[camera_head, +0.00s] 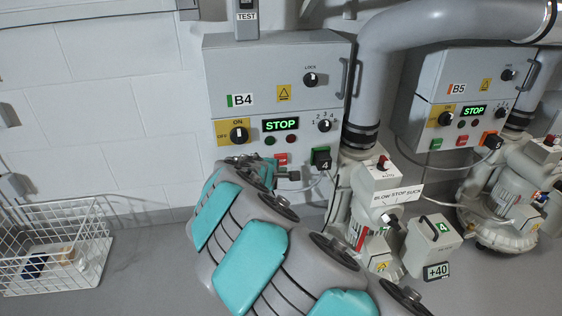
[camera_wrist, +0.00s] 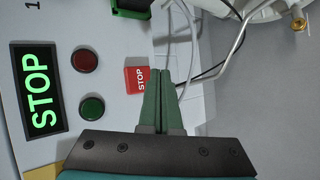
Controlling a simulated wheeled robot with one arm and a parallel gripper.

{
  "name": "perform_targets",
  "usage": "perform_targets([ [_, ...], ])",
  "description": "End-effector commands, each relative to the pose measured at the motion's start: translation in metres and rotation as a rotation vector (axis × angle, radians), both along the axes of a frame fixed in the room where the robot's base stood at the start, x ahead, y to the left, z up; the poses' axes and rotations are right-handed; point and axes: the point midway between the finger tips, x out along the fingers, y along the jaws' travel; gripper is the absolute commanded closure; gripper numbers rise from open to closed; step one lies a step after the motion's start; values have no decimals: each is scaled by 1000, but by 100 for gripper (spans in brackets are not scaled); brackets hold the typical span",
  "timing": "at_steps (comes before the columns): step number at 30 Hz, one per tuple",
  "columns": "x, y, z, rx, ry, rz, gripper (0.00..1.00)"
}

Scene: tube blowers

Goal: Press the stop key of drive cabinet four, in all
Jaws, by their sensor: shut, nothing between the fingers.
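Drive cabinet B4 (camera_head: 222,75) is on the wall, with a green-lit STOP display (camera_head: 280,124) that also fills the left of the wrist view (camera_wrist: 41,90). Its red stop key (camera_head: 281,159) is low on the front, just above my gripper in the head view. In the wrist view the red key marked STOP (camera_wrist: 137,79) is immediately left of my fingertips. My gripper (camera_wrist: 160,72) is shut and empty, its green fingers together. I cannot tell whether they touch the key. My arm hides part of the cabinet's lower left front.
A green connector marked 4 (camera_head: 321,158) and its cable hang close right of the key. A grey pipe (camera_head: 366,90) and blower (camera_head: 375,185) stand right. Cabinet B5 (camera_head: 425,80) is farther right. A wire basket (camera_head: 97,222) is at lower left.

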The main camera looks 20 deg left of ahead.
Motion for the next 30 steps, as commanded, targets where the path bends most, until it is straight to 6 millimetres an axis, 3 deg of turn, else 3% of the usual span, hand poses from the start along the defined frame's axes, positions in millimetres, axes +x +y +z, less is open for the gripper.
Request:
perform_targets([
  [10,-24,-15,1,-1,-2,1,100],
  [30,-26,-16,1,1,-2,1,100],
])
